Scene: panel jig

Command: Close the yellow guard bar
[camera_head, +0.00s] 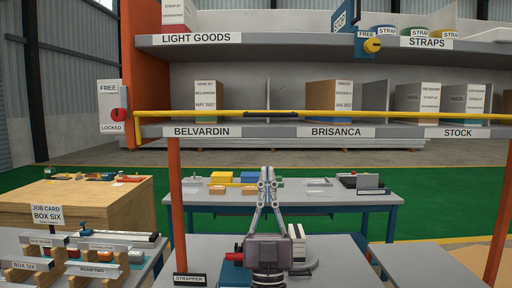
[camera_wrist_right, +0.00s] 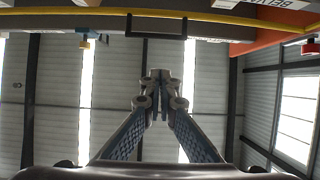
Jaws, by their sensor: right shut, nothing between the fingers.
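The yellow guard bar (camera_head: 345,114) runs level across the front of the shelf, above the BELVARDIN and BRISANCA labels. A black handle (camera_head: 270,115) sits near its middle. My right gripper (camera_head: 267,172) points up below the handle, shut and empty, apart from the bar. In the right wrist view, the gripper (camera_wrist_right: 160,78) shows with its fingertips together. The bar (camera_wrist_right: 225,17) and its black handle (camera_wrist_right: 157,36) cross the top of that view, clear of the fingers. My left gripper is not in view.
A FREE/LOCKED plate with a red knob (camera_head: 118,115) stands left of the orange post (camera_head: 176,195). A yellow knob (camera_head: 372,46) is on the upper shelf. A grey table (camera_head: 300,198) stands behind my gripper. Brown boxes (camera_head: 322,94) stand on the shelf behind the bar.

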